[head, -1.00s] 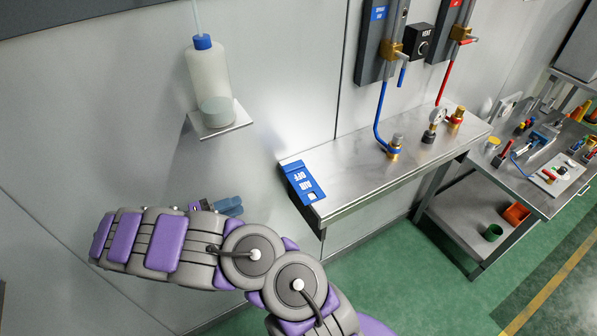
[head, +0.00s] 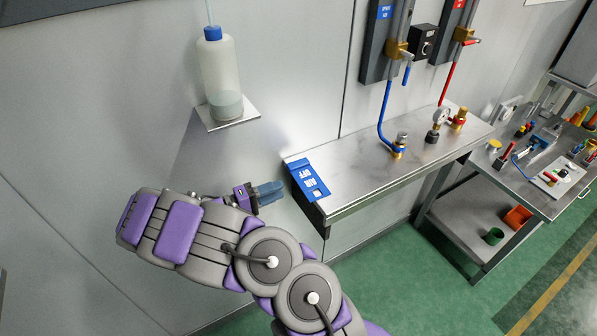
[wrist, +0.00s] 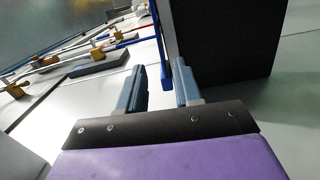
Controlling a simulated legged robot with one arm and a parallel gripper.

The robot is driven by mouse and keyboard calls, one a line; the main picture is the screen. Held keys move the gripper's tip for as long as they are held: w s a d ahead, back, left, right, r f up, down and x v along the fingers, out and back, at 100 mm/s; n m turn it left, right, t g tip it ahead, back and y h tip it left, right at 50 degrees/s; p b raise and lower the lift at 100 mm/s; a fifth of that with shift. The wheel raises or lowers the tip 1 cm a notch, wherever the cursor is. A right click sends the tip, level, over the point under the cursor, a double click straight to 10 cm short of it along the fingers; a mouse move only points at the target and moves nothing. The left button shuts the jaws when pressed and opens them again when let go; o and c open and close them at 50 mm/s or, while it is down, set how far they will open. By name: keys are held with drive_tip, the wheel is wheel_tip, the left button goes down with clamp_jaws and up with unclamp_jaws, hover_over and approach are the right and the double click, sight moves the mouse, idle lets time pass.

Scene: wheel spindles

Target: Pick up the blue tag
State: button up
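The blue tag (head: 308,181) lies flat on the left end of the metal shelf (head: 362,163), with white lettering and a small hole. Part of it reaches the shelf's left edge. My gripper (head: 283,187) is just left of the tag in the head view, pointing at it. In the wrist view my gripper (wrist: 160,84) shows two blue-grey fingers held apart. The tag (wrist: 157,42) appears there as a thin blue edge-on strip in line with the gap between them. I cannot tell whether a finger touches it.
A squeeze bottle (head: 219,73) stands on a small wall bracket (head: 245,117) above my arm. A workbench with tools (head: 530,185) is at the right. The shelf around the tag is clear.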

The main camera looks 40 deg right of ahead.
sight(308, 179)
drive_tip(key=x, duration=0.3)
drive_tip(key=b+x, duration=0.1)
drive_tip(key=x, duration=0.1)
drive_tip(key=shift+w+d, duration=0.25)
drive_tip(key=shift+d, duration=0.05)
drive_tip(key=shift+c, duration=0.6)
drive_tip(key=shift+d, duration=0.1)
clamp_jaws()
drive_tip(key=shift+f, duration=0.1)
